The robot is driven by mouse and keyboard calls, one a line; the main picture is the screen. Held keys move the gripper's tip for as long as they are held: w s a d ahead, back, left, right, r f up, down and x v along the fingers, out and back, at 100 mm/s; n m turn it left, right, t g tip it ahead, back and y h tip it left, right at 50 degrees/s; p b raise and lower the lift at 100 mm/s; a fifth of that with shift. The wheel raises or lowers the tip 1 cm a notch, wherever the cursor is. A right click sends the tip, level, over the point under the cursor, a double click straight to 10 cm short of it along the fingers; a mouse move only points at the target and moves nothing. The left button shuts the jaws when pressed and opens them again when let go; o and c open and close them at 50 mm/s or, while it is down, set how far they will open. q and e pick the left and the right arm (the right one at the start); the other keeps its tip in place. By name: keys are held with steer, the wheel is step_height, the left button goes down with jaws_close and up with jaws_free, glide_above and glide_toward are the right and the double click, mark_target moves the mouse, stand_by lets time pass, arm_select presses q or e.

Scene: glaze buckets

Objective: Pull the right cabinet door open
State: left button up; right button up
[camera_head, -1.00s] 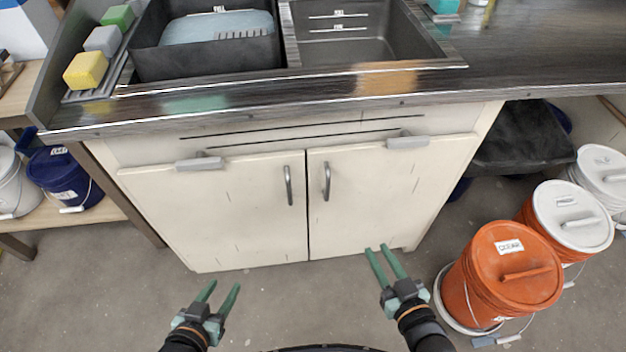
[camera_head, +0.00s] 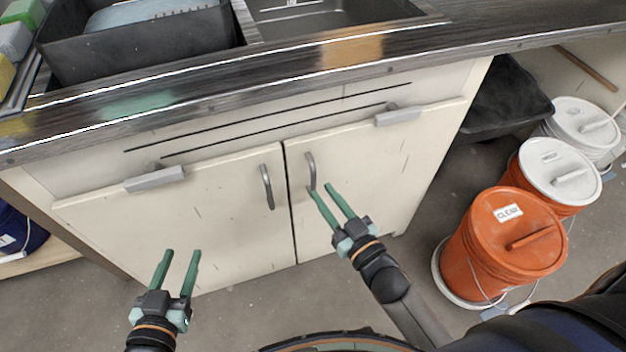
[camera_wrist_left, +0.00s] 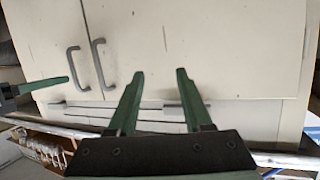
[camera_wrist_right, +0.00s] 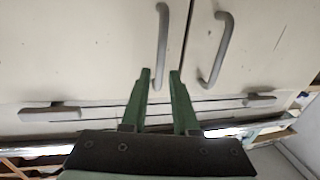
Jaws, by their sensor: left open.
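The right cabinet door (camera_head: 370,165) is cream and shut, flush beside the left door (camera_head: 200,220). Its grey bar handle (camera_head: 311,170) stands upright near the middle seam. My right gripper (camera_head: 321,188) is open, its green fingertips close to the lower end of that handle. In the right wrist view, which looks upside down, the handle (camera_wrist_right: 161,45) shows in line with the gap between the fingers; contact cannot be told. My left gripper (camera_head: 181,251) is open and empty, low in front of the left door, away from its handle (camera_head: 267,187).
The dark countertop (camera_head: 230,85) overhangs the cabinet. Grey catches (camera_head: 398,116) sit at the top of the doors. An orange bucket (camera_head: 490,260) and white-lidded buckets (camera_head: 560,170) stand on the floor to the right. The floor (camera_head: 400,265) just before the right door is clear.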

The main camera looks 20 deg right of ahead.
mark_target(315, 182)
arm_select(q)
steer(key=shift+w+r+m+t+h+b, duration=0.15)
steer(key=shift+w+r+t, duration=0.2)
steer(key=shift+r, duration=0.5)
steer(key=shift+w+r+m+t+h+b, duration=0.15)
steer(key=shift+r+t, duration=0.3)
steer(key=shift+r, duration=0.45)
steer(key=shift+w+r+m+t+b, duration=0.1)
steer(key=shift+w+r+t, duration=0.25)
steer(key=shift+r, duration=0.5)
arm_select(e)
steer(key=shift+x, duration=2.65)
arm_select(q)
steer(key=shift+s, duration=0.1)
arm_select(e)
steer(key=shift+c, duration=0.3)
jaws_close()
